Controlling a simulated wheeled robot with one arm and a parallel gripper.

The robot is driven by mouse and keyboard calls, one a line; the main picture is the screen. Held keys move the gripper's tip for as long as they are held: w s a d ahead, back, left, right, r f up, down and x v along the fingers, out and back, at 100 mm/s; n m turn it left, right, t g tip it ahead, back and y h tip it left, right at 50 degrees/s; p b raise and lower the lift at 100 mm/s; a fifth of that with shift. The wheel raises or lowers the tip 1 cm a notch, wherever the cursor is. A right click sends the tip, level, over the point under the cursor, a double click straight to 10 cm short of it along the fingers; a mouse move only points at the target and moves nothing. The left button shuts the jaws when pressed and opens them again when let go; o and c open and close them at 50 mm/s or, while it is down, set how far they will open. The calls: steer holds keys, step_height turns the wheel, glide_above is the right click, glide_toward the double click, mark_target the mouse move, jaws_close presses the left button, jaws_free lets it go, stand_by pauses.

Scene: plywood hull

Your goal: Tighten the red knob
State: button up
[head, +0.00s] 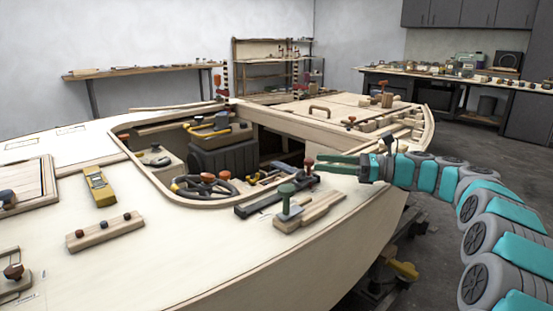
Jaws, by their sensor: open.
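A red knob (308,161) stands upright on a post at the right end of a dark bar clamp (262,198), on the pale hull deck. My gripper (319,163) reaches in from the right with its green fingers pointing left. The fingers are apart and nothing shows between them. Their tips are just right of the red knob. I cannot tell whether they touch it or are nearer or farther than it. Other reddish knobs show by the cockpit (207,177), on the far deck (382,85) and at the back (217,80).
A yellow tool (98,187) and a wooden bar (105,231) lie on the left deck. The open cockpit with a black box (225,158) lies behind.

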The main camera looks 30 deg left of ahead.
steer(key=shift+x, duration=3.9)
jaws_close()
